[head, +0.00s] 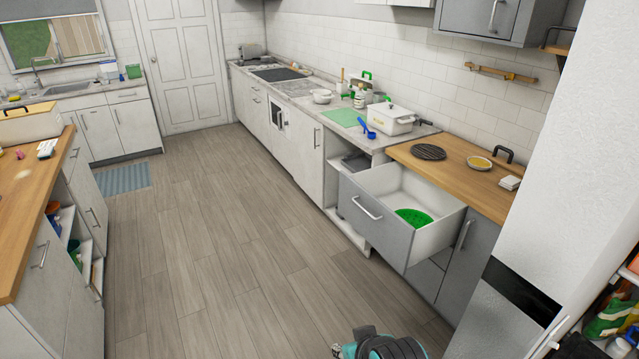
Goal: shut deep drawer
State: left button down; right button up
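The deep drawer (375,219) stands pulled far out of the right-hand counter, under its wooden top. It has a grey front with a long silver bar handle (366,209) and white inner walls. A green round item (413,216) lies on the drawer's floor. A teal and black part of mine shows at the bottom edge, on the near side of the drawer and apart from it. No gripper fingers can be made out, so neither gripper shows at the handle or the drawer front.
Wooden floor (215,230) is clear before the drawer. An open shelf bay (350,175) adjoins it. Above are a black trivet (429,152), a yellow-filled dish (479,163) and a white pot (390,119). A wooden-topped island (30,215) stands left, a tall white unit (570,140) right.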

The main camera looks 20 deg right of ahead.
aim_at(369, 200)
jog(key=i+j+z, duration=0.15)
jog(key=i, duration=0.25)
jog(key=i+j+z, duration=0.2)
jog(key=i, duration=0.25)
jog(key=i+j+z, duration=0.15)
jog(key=i, duration=0.25)
jog(key=i+l+z, duration=0.1)
jog(key=i+z, duration=0.6)
jog(key=z, duration=0.2)
jog(key=i+j+z, duration=0.1)
jog(key=i+z, duration=0.35)
jog(key=k, duration=0.1)
